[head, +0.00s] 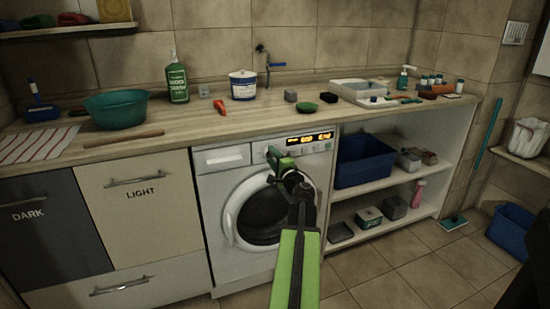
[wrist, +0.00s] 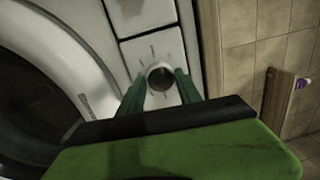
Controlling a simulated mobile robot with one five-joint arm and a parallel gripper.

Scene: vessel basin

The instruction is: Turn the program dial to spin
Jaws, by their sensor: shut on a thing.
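The white washing machine (head: 215,185) stands under the counter, its round door closed. The program dial (wrist: 160,75) shows in the wrist view as a round knob with a pale rim and dark middle, with tick marks on the panel around it. My gripper (wrist: 160,90) has its two green fingers on either side of the dial, shut on it. In the head view my gripper (head: 273,154) is at the control panel and hides the dial. Which mark the dial points to cannot be read. The lit display (head: 310,139) is right of my gripper.
Drawers marked DARK (head: 45,220) and LIGHT (head: 140,205) are left of the machine. An open shelf with a blue basin (head: 363,160) is to its right. The counter above holds a green bowl (head: 117,109), a green bottle (head: 177,82) and a white tub (head: 243,86). Floor in front is clear.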

